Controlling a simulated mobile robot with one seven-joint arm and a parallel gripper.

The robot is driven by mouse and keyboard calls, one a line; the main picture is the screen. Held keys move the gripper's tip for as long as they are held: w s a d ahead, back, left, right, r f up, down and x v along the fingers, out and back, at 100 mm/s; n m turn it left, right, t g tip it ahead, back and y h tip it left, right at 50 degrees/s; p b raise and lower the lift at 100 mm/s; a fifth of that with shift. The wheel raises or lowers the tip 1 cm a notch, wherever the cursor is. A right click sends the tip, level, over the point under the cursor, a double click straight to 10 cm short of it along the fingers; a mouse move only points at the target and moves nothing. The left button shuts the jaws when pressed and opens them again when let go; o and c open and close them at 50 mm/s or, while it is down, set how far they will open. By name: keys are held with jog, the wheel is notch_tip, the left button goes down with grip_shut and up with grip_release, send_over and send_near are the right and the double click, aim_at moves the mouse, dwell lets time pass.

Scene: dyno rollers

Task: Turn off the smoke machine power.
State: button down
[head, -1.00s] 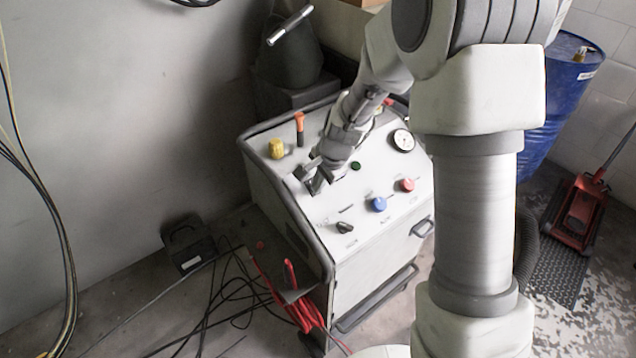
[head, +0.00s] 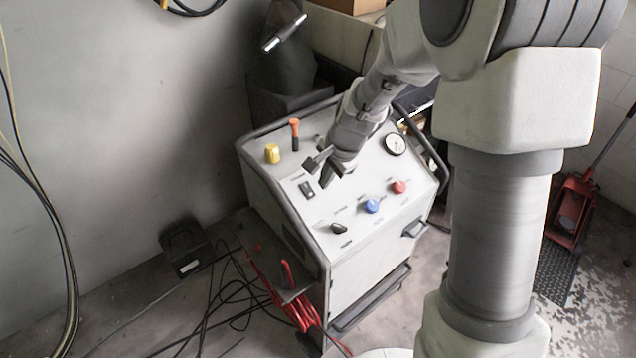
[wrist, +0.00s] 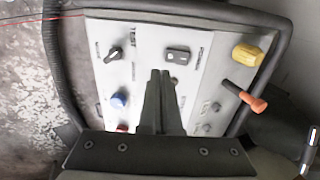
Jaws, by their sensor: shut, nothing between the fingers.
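The smoke machine (head: 335,265) is a white wheeled cabinet with a sloping control panel. A dark rocker switch (head: 307,189) sits on the panel's left part. It also shows in the wrist view (wrist: 177,54), beside lettering that seems to read "POWER". I cannot tell which side of the rocker is pressed. My gripper (head: 322,172) is above the panel, just up and right of the switch in the head view. In the wrist view my gripper (wrist: 161,75) has its fingers together and empty, with the tips close beside the switch and apart from it in the picture.
The panel also has a yellow knob (head: 272,153), an orange-tipped lever (head: 295,133), a blue knob (head: 372,206), a red knob (head: 398,187), a black selector (head: 339,229) and a gauge (head: 395,144). A dark tube rail edges it. Cables (head: 235,300) lie on the floor.

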jog(key=s+d+r, duration=0.2)
jog(key=s+r, duration=0.1)
jog(key=r, duration=0.2)
dwell(0.5)
jog(key=s+d+r+n+t+h, duration=0.1)
jog(key=s+r+n, duration=0.4)
jog(key=s, duration=0.5)
jog(key=s+d+r+n+t+h, duration=0.1)
jog(key=s+d+r+n, duration=0.3)
jog(key=s, duration=0.7)
notch_tip(320, 180, up, 5)
jog(key=shift+s+d+f+n, duration=0.2)
jog(key=shift+d+n, duration=0.15)
jog(key=shift+n, duration=0.75)
